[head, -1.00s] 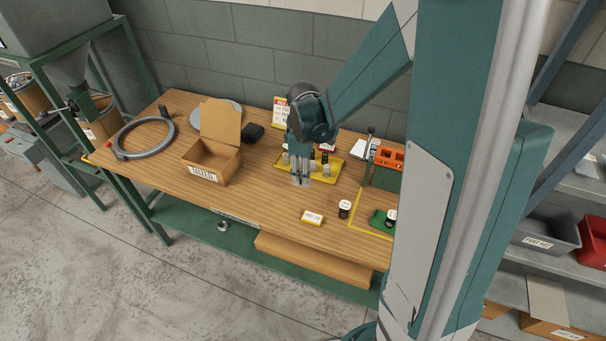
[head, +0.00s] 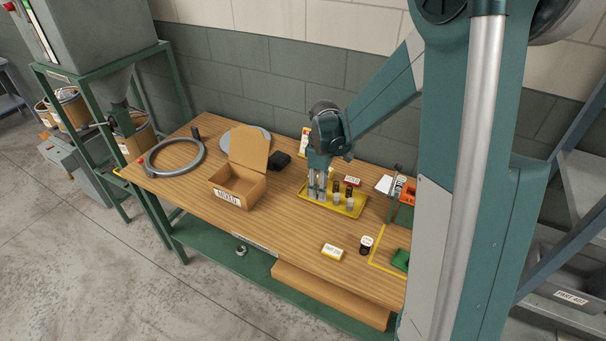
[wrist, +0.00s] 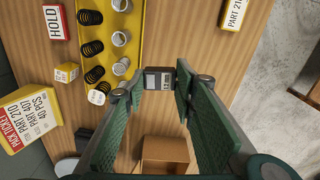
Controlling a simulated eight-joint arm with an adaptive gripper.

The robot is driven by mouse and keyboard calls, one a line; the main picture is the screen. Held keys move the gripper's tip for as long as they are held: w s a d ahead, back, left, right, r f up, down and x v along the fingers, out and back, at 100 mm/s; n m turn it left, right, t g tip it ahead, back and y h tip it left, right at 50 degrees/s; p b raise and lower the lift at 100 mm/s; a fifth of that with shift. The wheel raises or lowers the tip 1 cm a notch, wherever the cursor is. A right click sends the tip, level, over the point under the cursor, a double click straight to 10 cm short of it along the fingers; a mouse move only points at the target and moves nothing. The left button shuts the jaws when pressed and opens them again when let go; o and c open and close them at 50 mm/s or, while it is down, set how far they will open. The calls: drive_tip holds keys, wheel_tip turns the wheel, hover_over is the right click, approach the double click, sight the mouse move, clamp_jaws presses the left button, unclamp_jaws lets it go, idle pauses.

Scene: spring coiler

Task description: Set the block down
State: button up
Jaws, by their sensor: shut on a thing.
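The block (wrist: 159,80) is small and dark grey with a pale label that seems to read "12 MM". In the wrist view it sits between the tips of my gripper (wrist: 160,84), whose green-padded fingers are shut on it. In the head view my gripper (head: 317,194) points down at the left end of the yellow tray (head: 352,214). The block cannot be made out there. In the wrist view the block appears beside the tray's edge (wrist: 140,35), over bare wood. I cannot tell whether it touches the table.
The tray holds black springs (wrist: 93,48) and grey cups (wrist: 119,38). A red HOLD block (head: 352,181) and a pick ticket sign (wrist: 27,115) stand close by. An open cardboard box (head: 238,185) is to the left. Bare wood (head: 285,225) lies in front.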

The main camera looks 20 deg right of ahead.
drive_tip(key=m, duration=0.1)
hover_over(302, 172)
drive_tip(key=shift+w+f, duration=0.1)
idle(0.4)
drive_tip(key=shift+f, duration=3.15)
drive_tip(key=shift+f, duration=0.1)
drive_tip(key=shift+f, duration=1.8)
drive_tip(key=shift+f, duration=0.1)
drive_tip(key=o, duration=1)
